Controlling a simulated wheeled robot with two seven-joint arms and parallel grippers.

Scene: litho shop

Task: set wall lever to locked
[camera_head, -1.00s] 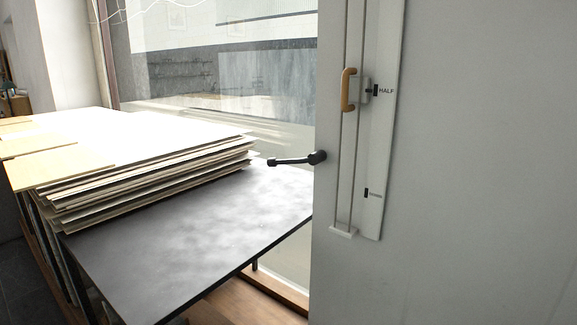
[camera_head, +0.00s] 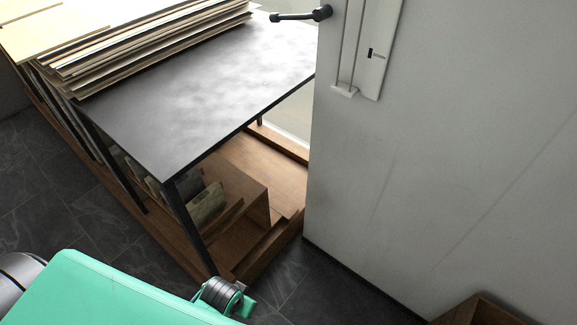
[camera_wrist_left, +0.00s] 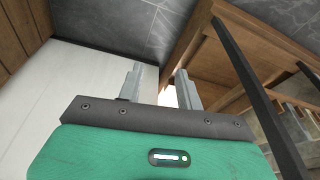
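A dark lever handle (camera_head: 301,14) is mounted near the left edge of the white wall panel (camera_head: 440,130), at the top of the head view. Its arm points left and lies close to level. No lock marking shows beside it. In the left wrist view my left gripper (camera_wrist_left: 160,84) has two grey fingers apart with nothing between them. It is low, facing the floor and wooden ledge, away from the lever. A teal part of my body shows at the bottom left of the head view. My right gripper is not in view.
A slider rail (camera_head: 356,50) with a small unreadable label runs down the white panel. A black-topped table (camera_head: 200,100) with stacked boards (camera_head: 150,45) stands left of it. A wooden ledge (camera_head: 265,160) lies below. Dark tiled floor (camera_head: 340,290) is clear in front.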

